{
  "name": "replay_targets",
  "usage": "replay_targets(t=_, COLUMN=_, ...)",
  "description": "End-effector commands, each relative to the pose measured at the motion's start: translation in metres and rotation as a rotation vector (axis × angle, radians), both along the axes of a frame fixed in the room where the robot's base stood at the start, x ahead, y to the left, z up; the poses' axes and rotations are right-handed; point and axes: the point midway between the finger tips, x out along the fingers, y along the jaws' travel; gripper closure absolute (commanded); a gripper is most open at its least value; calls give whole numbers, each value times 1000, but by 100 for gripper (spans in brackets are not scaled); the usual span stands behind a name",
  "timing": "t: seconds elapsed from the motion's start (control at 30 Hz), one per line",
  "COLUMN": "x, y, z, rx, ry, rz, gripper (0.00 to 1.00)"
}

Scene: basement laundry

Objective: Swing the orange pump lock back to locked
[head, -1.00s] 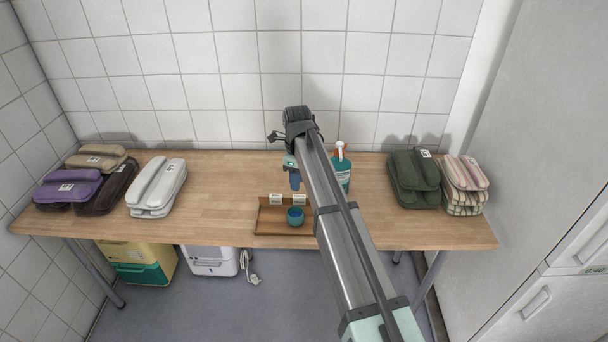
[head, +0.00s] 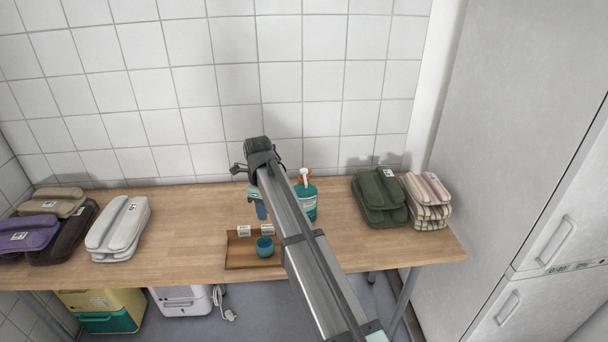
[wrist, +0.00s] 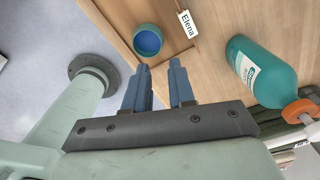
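The teal pump bottle (head: 309,208) stands on the wooden table, partly behind my arm, with a white pump head above an orange collar (head: 305,183). In the wrist view the bottle (wrist: 262,72) is at the right, its orange lock piece (wrist: 299,111) near the right edge. Whether the lock is locked cannot be told. My gripper (head: 262,211) is left of the bottle, above the table. In the wrist view its two blue fingers (wrist: 160,68) are apart with nothing between them.
A brown tray (head: 238,258) with a blue-green cup (head: 265,247) and two name cards lies in front of my gripper. Folded pouches, including white (head: 118,228) and green (head: 379,198) ones, are at both sides. A tiled wall stands behind, a tall grey cabinet (head: 500,150) at right.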

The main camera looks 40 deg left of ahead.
Motion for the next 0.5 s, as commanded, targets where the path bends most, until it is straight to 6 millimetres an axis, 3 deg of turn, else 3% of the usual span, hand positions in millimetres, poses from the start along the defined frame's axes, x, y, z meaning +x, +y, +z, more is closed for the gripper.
replay_targets(t=0.23, x=1, y=40, z=17, rx=10, ry=-12, rz=22, gripper=100)
replay_targets(t=0.5, x=48, y=92, z=42, rx=-60, ry=-145, rz=41, gripper=100)
